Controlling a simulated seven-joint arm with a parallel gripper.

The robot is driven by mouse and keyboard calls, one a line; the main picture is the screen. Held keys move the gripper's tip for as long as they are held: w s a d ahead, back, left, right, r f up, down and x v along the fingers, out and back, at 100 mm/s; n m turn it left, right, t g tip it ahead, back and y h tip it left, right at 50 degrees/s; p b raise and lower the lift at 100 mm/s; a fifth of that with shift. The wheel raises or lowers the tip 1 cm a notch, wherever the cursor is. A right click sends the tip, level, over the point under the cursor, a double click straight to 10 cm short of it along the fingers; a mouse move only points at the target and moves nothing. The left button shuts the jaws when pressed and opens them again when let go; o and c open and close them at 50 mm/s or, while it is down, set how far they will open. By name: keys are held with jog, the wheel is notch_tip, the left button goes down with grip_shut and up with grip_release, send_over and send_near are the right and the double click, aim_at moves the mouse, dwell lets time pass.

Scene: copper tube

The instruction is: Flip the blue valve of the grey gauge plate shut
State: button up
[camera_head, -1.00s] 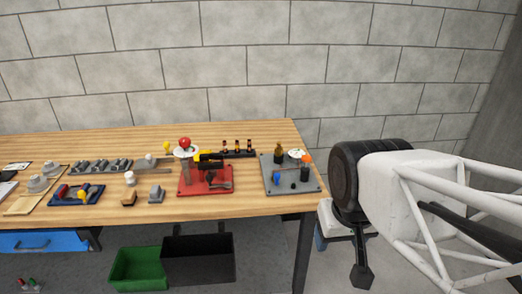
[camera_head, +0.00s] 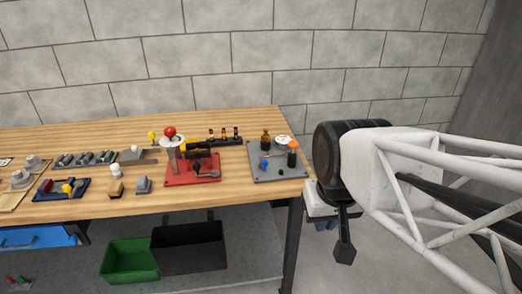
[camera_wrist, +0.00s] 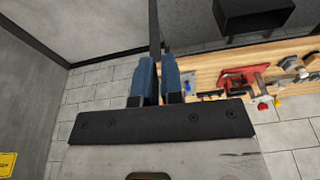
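The grey gauge plate (camera_head: 262,175) lies flat near the right end of the wooden table in the head view. The handle's exact angle is too small to tell. My gripper (camera_head: 322,224) hangs off the table's right end, low and mostly hidden by my wrist.
A red plate (camera_head: 180,175) with a black and yellow clamp stands left of the gauge plate. Several small parts lie farther left on the table (camera_head: 225,197). A green bin (camera_head: 130,262) and a black bin (camera_head: 188,248) sit below. The floor right of the table is clear.

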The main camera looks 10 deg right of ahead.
aim_at(264, 162)
jog(key=shift+w+a+f+m+g+y, duration=0.1)
jog(key=shift+w+f+m+g+y, duration=0.15)
jog(key=shift+w, duration=0.15)
jog(key=shift+w+a+f+m+g+y, duration=0.1)
jog(key=shift+w+f+m+g+y, duration=0.05)
jog(key=shift+w+m, duration=0.15)
grip_shut()
jog(key=w+f+m+g+y, duration=0.35)
jog(key=w+m+y, duration=0.3)
jog(key=w, duration=0.55)
jog(key=w+d+f+m+t+y, duration=0.2)
jog(key=w+d+f+m+y, duration=0.1)
jog(key=w, duration=0.4)
jog(key=w+d+f+m+t+y, duration=0.2)
jog(key=w+d+f+m+y, duration=0.1)
jog(key=w+d+f+m, duration=0.2)
jog(key=w+d+f+m+t+y, duration=0.2)
jog(key=w+d+f+m+y, duration=0.1)
jog(key=w, duration=0.6)
jog(key=shift+d+f+m+t+y, duration=0.3)
jog(key=shift+d+f+m, duration=0.2)
jog(key=shift+d+m, duration=0.3)
jog(key=shift+w+d+f+m+t, duration=0.3)
jog(key=shift+w+d+m+t, duration=0.05)
jog(key=shift+m+t, duration=0.1)
jog(key=shift+a, duration=0.15)
jog(key=shift+x, duration=6.85)
